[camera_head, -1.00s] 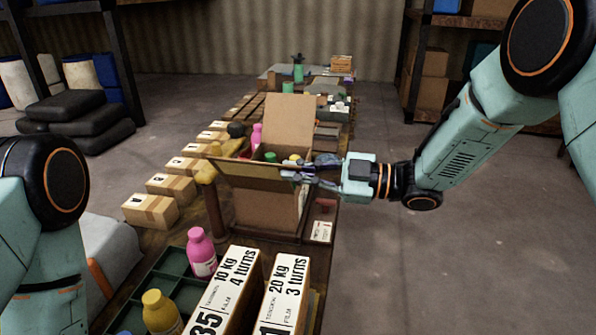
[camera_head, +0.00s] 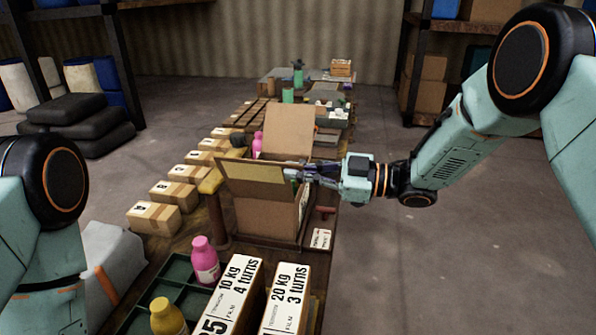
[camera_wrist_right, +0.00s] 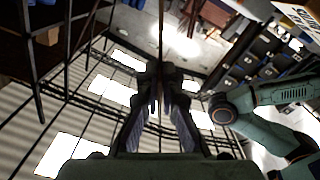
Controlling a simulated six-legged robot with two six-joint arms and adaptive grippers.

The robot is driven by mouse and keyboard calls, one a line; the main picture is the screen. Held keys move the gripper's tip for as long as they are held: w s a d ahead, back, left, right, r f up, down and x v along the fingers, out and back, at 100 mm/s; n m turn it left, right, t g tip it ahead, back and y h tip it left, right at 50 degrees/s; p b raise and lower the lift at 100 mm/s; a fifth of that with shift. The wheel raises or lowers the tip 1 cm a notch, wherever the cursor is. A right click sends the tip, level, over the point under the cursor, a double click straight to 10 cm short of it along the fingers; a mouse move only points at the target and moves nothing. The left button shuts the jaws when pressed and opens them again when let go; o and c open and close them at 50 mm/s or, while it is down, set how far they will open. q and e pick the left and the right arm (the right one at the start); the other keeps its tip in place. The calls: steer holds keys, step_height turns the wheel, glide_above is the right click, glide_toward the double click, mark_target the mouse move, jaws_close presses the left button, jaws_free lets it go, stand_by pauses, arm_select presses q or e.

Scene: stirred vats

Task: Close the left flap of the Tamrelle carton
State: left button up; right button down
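The brown carton (camera_head: 268,218) stands open on the long table in the middle of the head view. Its far flap (camera_head: 287,130) stands upright. Its near flap (camera_head: 250,180) is raised at a slant and hides most of the inside. My right gripper (camera_head: 300,173) is at the right end of this near flap. In the right wrist view its fingers (camera_wrist_right: 160,95) are close together, with a thin brown edge, seemingly the flap seen edge-on, between them. My left gripper is out of view; only left arm links show. I cannot read a name on the carton.
Small numbered boxes (camera_head: 153,217) line the table's left side. A green tray (camera_head: 180,270), a pink bottle (camera_head: 205,260), a yellow bottle (camera_head: 167,316) and labelled film boxes (camera_head: 232,295) are in front. Another pink bottle (camera_head: 257,143) stands behind the near flap.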

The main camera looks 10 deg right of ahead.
steer(key=shift+w+d+r+m+p, duration=0.25)
steer(key=shift+w+m+p, duration=0.1)
steer(key=shift+w+m, duration=0.45)
steer(key=shift+w+d+r+m+p, duration=0.35)
steer(key=shift+w+m, duration=0.4)
steer(key=shift+w, duration=0.15)
steer(key=shift+w+d+r+m+p, duration=0.2)
steer(key=shift+w+m+p, duration=0.15)
steer(key=shift+w+m, duration=0.45)
steer(key=c, duration=1.5)
jaws_free()
steer(key=shift+s, duration=0.1)
steer(key=shift+f, duration=0.1)
steer(key=shift+d, duration=0.15)
steer(key=v, duration=1.1)
steer(key=shift+s+d, duration=0.1)
steer(key=shift+d, duration=0.2)
